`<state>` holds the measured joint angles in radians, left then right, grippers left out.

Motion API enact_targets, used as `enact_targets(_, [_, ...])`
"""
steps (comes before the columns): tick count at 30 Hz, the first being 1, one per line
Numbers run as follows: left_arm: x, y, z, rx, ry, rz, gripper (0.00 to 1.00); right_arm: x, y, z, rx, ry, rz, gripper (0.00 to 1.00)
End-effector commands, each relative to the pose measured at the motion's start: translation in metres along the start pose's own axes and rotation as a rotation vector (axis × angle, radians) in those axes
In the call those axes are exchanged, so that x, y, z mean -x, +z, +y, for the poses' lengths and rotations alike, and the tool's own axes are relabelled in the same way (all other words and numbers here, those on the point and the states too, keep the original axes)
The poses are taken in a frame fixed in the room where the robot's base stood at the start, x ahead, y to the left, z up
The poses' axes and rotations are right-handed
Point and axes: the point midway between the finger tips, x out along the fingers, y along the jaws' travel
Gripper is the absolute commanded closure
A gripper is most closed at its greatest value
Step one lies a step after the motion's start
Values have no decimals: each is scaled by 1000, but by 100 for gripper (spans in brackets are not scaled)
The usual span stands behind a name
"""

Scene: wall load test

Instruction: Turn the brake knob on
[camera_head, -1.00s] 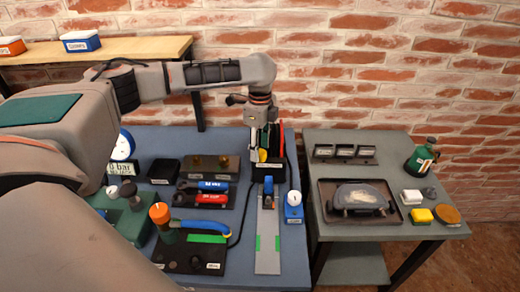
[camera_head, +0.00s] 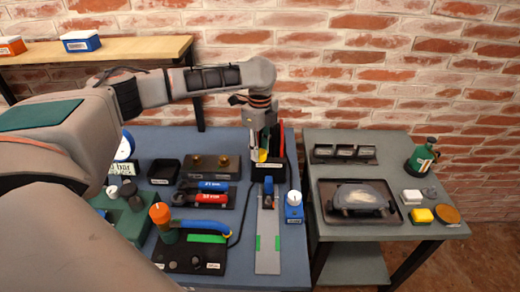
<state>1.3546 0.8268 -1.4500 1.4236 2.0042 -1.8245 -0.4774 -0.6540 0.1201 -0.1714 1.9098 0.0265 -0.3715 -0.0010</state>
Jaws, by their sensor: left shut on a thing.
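My left gripper (camera_head: 262,147) points down over the black holder with red edges (camera_head: 281,170) at the back of the blue table. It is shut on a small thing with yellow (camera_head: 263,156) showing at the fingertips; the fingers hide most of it. I cannot tell for sure which part is the brake knob. A blue upright knob (camera_head: 268,186) stands on the long metal plate (camera_head: 267,230) just in front of the holder. A white round knob (camera_head: 293,198) sits on a blue box to its right. My right gripper is not in view.
Two cylinders, blue and red, lie in a black tray (camera_head: 185,198). A brick wall is behind.

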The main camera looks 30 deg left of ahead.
Motion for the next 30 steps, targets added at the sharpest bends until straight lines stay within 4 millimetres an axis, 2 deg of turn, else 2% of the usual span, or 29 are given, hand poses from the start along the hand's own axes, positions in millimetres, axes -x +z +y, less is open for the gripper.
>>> enact_targets(6, [0,0,0,-157,0,1,93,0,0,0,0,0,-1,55])
enact_targets(17, [0,0,0,-181,0,0,93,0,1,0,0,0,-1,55])
enact_targets(18, [0,0,0,-181,0,0,61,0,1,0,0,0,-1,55])
enact_targets(19, [0,0,0,-180,0,0,55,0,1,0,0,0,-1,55])
enact_targets(30, [2,0,0,-179,-1,0,55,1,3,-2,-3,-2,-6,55])
